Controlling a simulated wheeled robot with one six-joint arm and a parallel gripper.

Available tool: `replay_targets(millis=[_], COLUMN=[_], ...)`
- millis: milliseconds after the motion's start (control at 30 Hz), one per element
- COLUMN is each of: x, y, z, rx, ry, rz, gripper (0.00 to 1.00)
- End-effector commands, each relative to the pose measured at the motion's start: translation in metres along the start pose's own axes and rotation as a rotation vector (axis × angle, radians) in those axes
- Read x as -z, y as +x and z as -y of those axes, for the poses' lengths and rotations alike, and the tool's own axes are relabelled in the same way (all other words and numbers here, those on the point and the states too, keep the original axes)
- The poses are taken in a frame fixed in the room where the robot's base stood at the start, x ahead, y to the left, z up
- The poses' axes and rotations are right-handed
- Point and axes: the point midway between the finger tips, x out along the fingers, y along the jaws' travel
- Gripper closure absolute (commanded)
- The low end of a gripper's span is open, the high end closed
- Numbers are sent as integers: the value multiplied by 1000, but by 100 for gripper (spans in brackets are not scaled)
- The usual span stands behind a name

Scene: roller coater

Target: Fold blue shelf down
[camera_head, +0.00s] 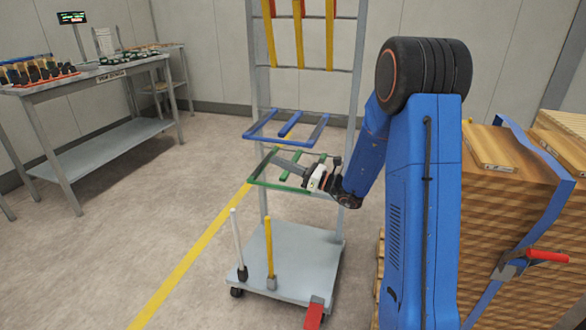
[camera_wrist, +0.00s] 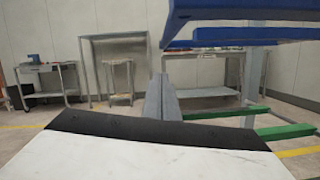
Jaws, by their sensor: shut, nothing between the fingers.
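The blue shelf (camera_head: 268,138) is a frame with several bars, sticking out roughly level from the grey rack's uprights. In the wrist view its blue bars (camera_wrist: 235,14) cross the top right, above my gripper's height. My gripper (camera_head: 274,159) is just below the blue shelf, over the green shelf (camera_head: 262,184), which also sticks out level. In the wrist view, the gripper's grey fingers (camera_wrist: 160,92) are together, empty, and point forward. Green bars (camera_wrist: 225,113) lie to their right. Whether the gripper touches either shelf, I cannot tell.
The wheeled rack (camera_head: 285,262) stands on a grey base with a white and a yellow post. Red and yellow bars (camera_head: 298,40) stand upright higher up. Wooden stacks (camera_head: 510,230) are at the right. A workbench (camera_head: 90,80) is at the left; the floor between is clear.

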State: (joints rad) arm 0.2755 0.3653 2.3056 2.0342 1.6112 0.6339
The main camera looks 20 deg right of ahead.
Motion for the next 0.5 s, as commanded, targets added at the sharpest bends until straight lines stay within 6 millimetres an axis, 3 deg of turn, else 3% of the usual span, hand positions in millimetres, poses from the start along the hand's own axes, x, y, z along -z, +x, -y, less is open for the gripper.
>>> replay_targets(millis=[200, 500], x=[-29, -39], y=[6, 9], z=[0, 0], rx=[0, 0], ry=[-3, -1], rz=[0, -1], gripper=[100, 100])
